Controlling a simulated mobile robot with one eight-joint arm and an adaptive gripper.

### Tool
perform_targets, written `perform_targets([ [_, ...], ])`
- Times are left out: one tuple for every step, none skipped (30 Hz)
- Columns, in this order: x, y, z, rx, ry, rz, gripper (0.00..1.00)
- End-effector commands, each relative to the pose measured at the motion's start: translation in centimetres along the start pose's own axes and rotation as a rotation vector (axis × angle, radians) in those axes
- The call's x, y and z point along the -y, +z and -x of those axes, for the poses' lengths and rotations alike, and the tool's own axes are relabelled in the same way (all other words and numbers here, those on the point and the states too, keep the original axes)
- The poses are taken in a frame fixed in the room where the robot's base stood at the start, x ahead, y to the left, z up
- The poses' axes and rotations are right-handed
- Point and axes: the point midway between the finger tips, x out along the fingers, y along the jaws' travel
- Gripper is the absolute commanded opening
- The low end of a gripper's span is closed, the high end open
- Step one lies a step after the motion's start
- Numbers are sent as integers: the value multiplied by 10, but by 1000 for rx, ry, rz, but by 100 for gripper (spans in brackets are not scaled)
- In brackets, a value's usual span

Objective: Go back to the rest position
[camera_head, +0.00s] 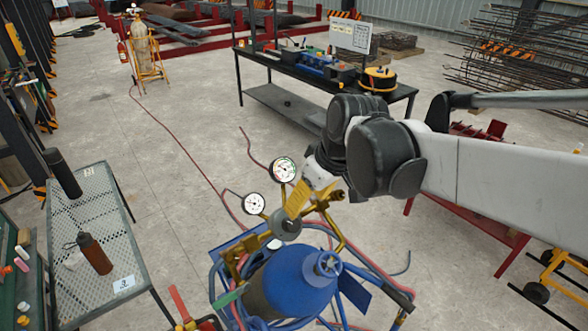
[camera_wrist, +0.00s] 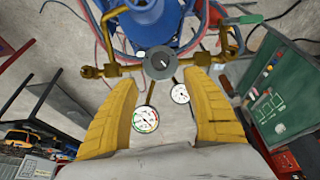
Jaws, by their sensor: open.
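My gripper (camera_wrist: 163,82) is open, with its two yellow fingers spread apart in the wrist view and nothing between them that I can see held. In the head view my gripper (camera_head: 298,203) hangs over a blue gas cylinder (camera_head: 299,281). The regulator's round knob (camera_wrist: 161,62) lies just beyond the fingertips; I cannot tell whether they touch it. Two white pressure gauges (camera_head: 284,169) show beside the fingers, and a gauge also shows between them in the wrist view (camera_wrist: 145,119). My arm reaches in from the right.
A black workbench (camera_head: 276,100) with tools stands behind my arm. Red hoses (camera_head: 181,150) run across the floor. A red stand (camera_head: 478,226) is at the right. Open floor lies at centre left.

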Motion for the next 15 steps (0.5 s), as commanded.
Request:
perform_targets([
  [0,0,1,0,0,0,58],
  [0,0,2,0,0,0,58],
  [0,0,2,0,0,0,58],
  [0,0,2,0,0,0,58],
  [0,0,2,0,0,0,58],
  [0,0,2,0,0,0,58],
  [0,0,1,0,0,0,58],
  [0,0,1,0,0,0,58],
  [0,1,1,0,1,-2,58],
  [0,3,0,-1,3,-5,58],
  [0,6,-2,-3,7,-12,58],
  [-1,14,-5,-6,15,-25,58],
  [-2,21,-9,-9,23,-42,58],
  [-3,31,-13,-14,34,-62,58],
  [-4,46,-20,-23,53,-94,58],
])
